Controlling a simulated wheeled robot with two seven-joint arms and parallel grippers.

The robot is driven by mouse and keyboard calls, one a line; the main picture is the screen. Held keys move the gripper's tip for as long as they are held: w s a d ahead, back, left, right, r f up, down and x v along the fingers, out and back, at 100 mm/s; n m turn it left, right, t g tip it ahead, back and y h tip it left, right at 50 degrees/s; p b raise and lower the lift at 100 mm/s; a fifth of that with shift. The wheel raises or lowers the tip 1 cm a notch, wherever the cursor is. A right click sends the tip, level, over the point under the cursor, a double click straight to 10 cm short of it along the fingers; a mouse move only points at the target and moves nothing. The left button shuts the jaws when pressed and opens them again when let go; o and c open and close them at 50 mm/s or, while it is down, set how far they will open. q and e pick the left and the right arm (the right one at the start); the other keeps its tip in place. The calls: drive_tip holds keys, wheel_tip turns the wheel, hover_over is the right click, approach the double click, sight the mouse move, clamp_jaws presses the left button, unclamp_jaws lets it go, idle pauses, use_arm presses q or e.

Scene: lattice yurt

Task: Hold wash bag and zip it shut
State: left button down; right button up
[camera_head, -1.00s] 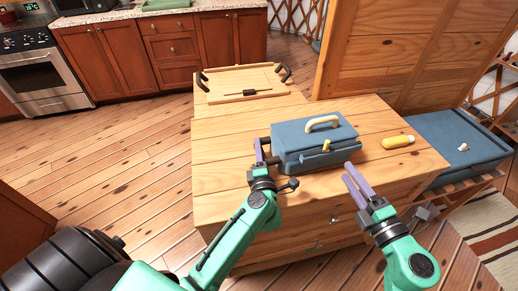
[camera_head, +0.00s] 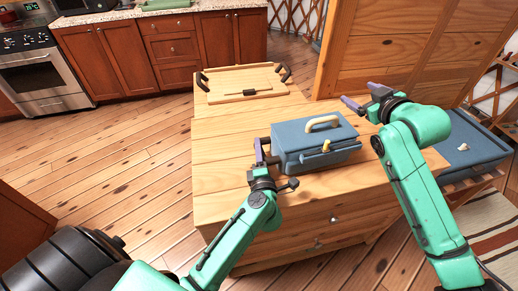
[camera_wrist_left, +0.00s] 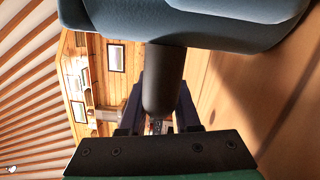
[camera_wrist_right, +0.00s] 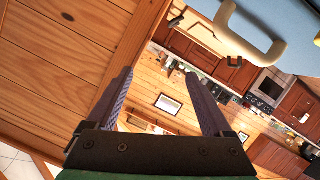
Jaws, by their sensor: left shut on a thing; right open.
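The blue wash bag (camera_head: 300,160) stands upright on the wooden chest, with a cream handle (camera_head: 323,122) on top. A small yellow zip pull (camera_head: 326,146) shows at its front, right of centre. My left gripper (camera_head: 264,154) is at the bag's left end, shut on a dark cylindrical tab (camera_wrist_left: 163,80) there. The bag (camera_wrist_left: 190,22) fills the top of the left wrist view. My right gripper (camera_head: 358,94) is open and empty, behind and right of the bag. In the right wrist view the bag (camera_wrist_right: 290,25) is at the top right, apart from the fingers.
A wooden tray (camera_head: 230,82) with dark handles lies at the back of the chest (camera_head: 225,170). A blue lidded box (camera_head: 475,145) stands at the right, partly behind my right arm. A wooden panel (camera_head: 400,50) rises close behind my right gripper.

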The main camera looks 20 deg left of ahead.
use_arm(q)
drive_tip(key=shift+f, duration=0.15)
use_arm(e)
drive_tip(key=s+a+f+n+g, duration=0.1)
drive_tip(key=s+a+f+g, duration=0.1)
drive_tip(key=s+a+g, duration=0.25)
drive_tip(key=n+g+h, duration=0.1)
drive_tip(key=g, duration=0.4)
hover_over(328, 145)
drive_tip(key=shift+w+d+f, duration=0.15)
drive_tip(key=shift+w+f, duration=0.2)
drive_tip(key=shift+f, duration=0.25)
drive_tip(key=shift+s+f+g, duration=0.2)
drive_tip(key=shift+f+g, duration=0.05)
wheel_tip(328, 145, down, 6)
drive_tip(key=shift+r, duration=0.1)
use_arm(q)
drive_tip(key=shift+s+d, duration=0.1)
use_arm(e)
drive_tip(key=shift+f, duration=0.4)
drive_tip(key=shift+s+f, duration=0.2)
clamp_jaws()
